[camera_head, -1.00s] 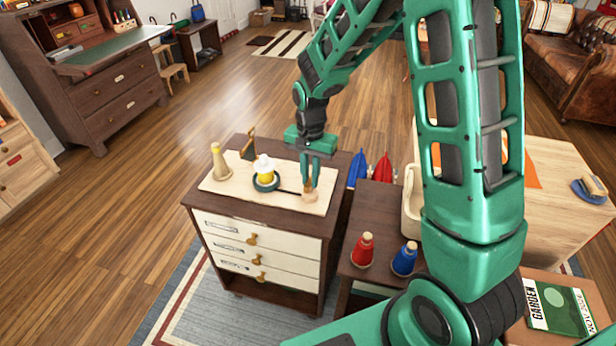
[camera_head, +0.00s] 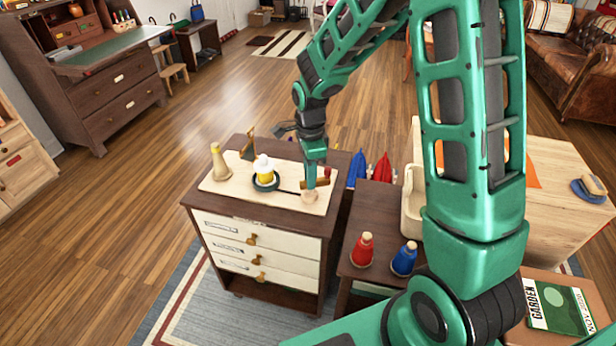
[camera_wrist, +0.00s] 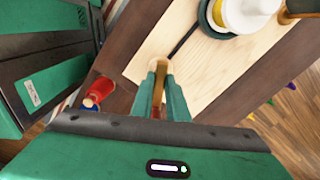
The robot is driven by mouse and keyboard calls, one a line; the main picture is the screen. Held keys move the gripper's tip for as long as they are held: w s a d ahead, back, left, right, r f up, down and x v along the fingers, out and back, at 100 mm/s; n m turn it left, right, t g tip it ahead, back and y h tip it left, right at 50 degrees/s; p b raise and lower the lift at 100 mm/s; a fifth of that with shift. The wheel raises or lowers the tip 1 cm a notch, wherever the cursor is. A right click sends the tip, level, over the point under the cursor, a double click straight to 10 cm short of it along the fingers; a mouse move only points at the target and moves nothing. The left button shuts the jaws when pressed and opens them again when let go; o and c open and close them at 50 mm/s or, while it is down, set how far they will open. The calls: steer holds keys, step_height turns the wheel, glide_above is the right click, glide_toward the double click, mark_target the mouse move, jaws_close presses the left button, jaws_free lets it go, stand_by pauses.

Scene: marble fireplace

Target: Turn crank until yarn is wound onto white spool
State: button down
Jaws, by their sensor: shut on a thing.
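My gripper (camera_head: 313,180) points down at the right end of a pale wooden board (camera_head: 231,188) on the cabinet. Its fingers are shut on the crank's brown handle (camera_wrist: 158,97), which shows between them in the wrist view. The crank's round wooden hub (camera_head: 309,196) sits just below the fingertips. A thin dark bar (camera_wrist: 184,40) runs from the hub to a dark green round base (camera_head: 266,185). The white spool (camera_head: 262,159) stands upright on that base with a yellow band of yarn (camera_head: 265,172) around it. A tan cone (camera_head: 220,162) stands at the board's left end.
A small dark wooden upright (camera_head: 248,146) stands behind the spool. Red (camera_head: 362,250) and blue (camera_head: 404,259) spools stand on a lower table at right. Blue and red pointed objects (camera_head: 382,168) lie beyond the cabinet's right edge. Floor left of the cabinet is clear.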

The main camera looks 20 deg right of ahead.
steer(key=shift+w+a+r+m, duration=0.15)
steer(key=shift+w+m, duration=0.15)
steer(key=shift+m, duration=0.5)
steer(key=c, duration=1.7)
jaws_free()
steer(key=shift+s, duration=0.1)
step_height(320, 180, up, 10)
steer(key=shift+r, duration=0.25)
